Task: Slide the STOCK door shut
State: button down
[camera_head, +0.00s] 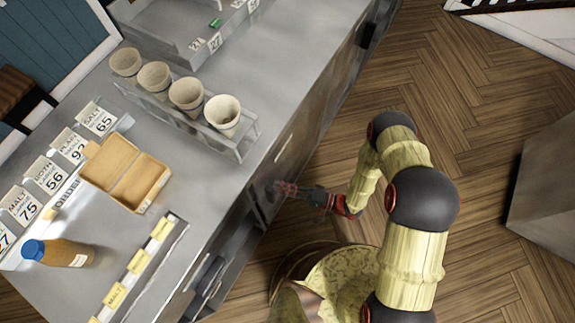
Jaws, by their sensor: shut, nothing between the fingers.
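The steel counter's front face (305,135) runs diagonally down the picture, seen steeply from above. It has panels along it, but no STOCK label can be read, so I cannot tell for sure which panel is the STOCK door. A dark recess (236,248) shows in the front at lower left of my gripper. My gripper (274,188) is shut and empty, at the counter's front, below the top edge. Its fingertips are close to the front panel; I cannot tell whether they touch it. The arm comes in from the right.
A grey block (545,190) stands at right. The wooden floor (480,100) beyond the arm is clear.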

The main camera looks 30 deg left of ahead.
jog(key=shift+s+a, duration=0.1)
jog(key=shift+s, duration=1.15)
jog(key=shift+s, duration=0.1)
